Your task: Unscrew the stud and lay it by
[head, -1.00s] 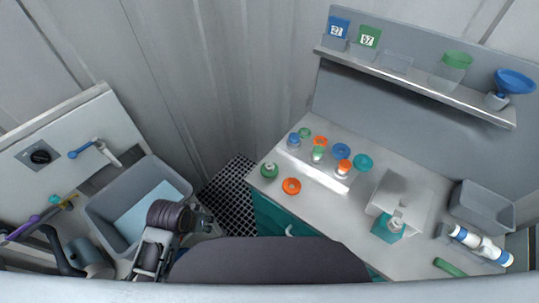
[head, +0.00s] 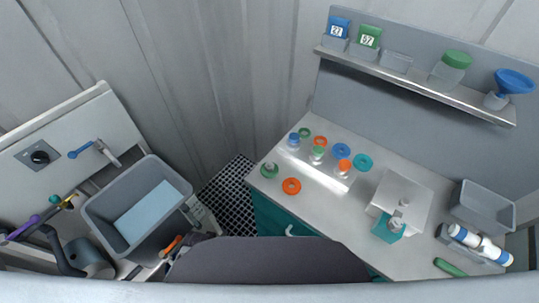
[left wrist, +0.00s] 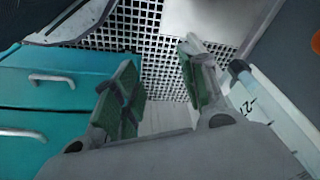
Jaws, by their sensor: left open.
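I cannot pick out the stud for certain. A small upright grey-white piece (head: 398,204) stands by a teal block (head: 387,231) at the front of a pale box (head: 404,193) on the right bench. It is too small to tell whether it is threaded. My left gripper (left wrist: 160,78) is open and empty in the left wrist view, its green-padded fingers spread above the floor grating. No part of it is clear in the head view. My right gripper is in neither view.
The right bench (head: 318,205) holds several coloured caps, jars and a grey bin (head: 484,205). A shelf (head: 430,88) runs above it. The teal cabinet (left wrist: 65,85) borders the grating (head: 232,200). A grey basin (head: 101,209) is at left, with an orange piece (head: 172,244) near it.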

